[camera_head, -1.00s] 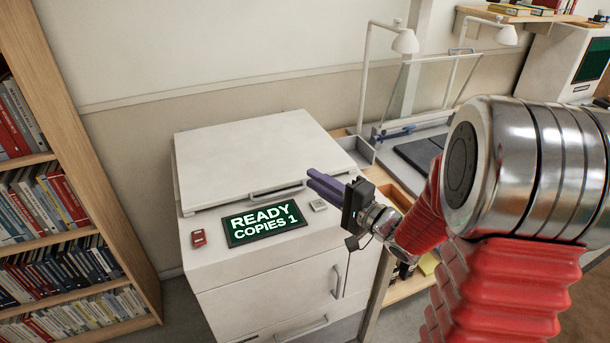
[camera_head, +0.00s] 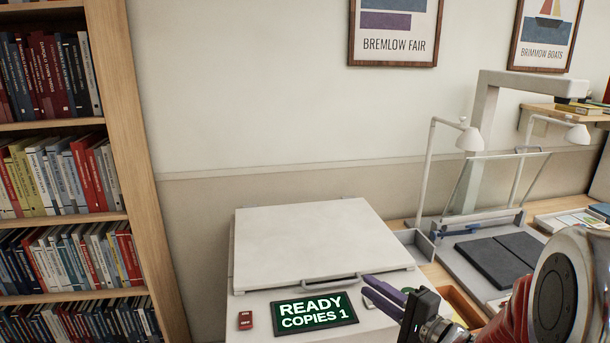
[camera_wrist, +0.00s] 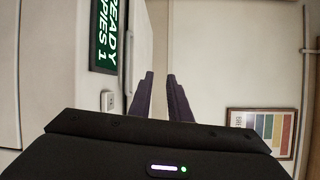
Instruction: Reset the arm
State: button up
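My gripper (camera_head: 372,290) is at the lower right of the head view, in front of the right part of the copier's front panel. In the wrist view its two dark purple fingers (camera_wrist: 160,98) stand a little apart with nothing between them. The white copier (camera_head: 310,238) has its lid down. The red arm is folded at the right edge, largely cut off by the frame.
A bookshelf (camera_head: 140,130) full of books stands at the left. Right of the copier is a desk with lamps (camera_head: 469,139), a glass-plated stand and a dark book cradle (camera_head: 497,254). Framed posters (camera_head: 393,32) hang on the wall. The wall above the copier is clear.

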jog(key=s+a+f+n+g+h, duration=0.1)
jog(key=s+a+f+n+g, duration=0.25)
jog(key=s+g, duration=0.4)
jog(key=s+a+f+n+g+h, duration=0.15)
jog(key=s+a+f+g, duration=0.3)
jog(key=s, duration=0.65)
jog(key=s+d+r+n+h, duration=0.3)
jog(key=s+d+n+h, duration=0.1)
jog(key=s+d+h, duration=0.15)
notch_tip(320, 180, up, 9)
jog(key=s+n+t+h, duration=0.1)
jog(key=n+t, duration=0.2)
jog(key=shift+d+n+h, duration=0.4)
